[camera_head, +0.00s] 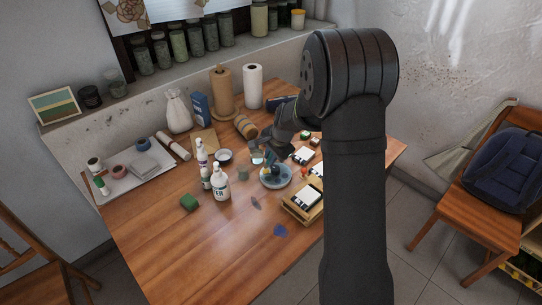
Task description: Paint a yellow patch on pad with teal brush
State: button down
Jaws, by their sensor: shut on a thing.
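My gripper (268,151) is over the middle of the table, just behind and above a round grey-blue palette (264,182) with dark and coloured spots. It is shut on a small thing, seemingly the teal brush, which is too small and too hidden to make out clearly. A white pad with a black part (303,156) lies right of the gripper. Another white and black pad (306,197) lies in a wooden tray (289,206) at the right front, and a third is partly behind my arm. No yellow patch can be made out on them.
Paper rolls (252,87) and a blue box (201,108) stand at the back. A blue patch (280,230) lies in front. The table's front left (175,250) is clear.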

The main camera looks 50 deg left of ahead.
jog(key=shift+f, duration=0.7)
dwell(1.2)
jog(key=shift+r, duration=0.1)
jog(key=shift+r, duration=3.5)
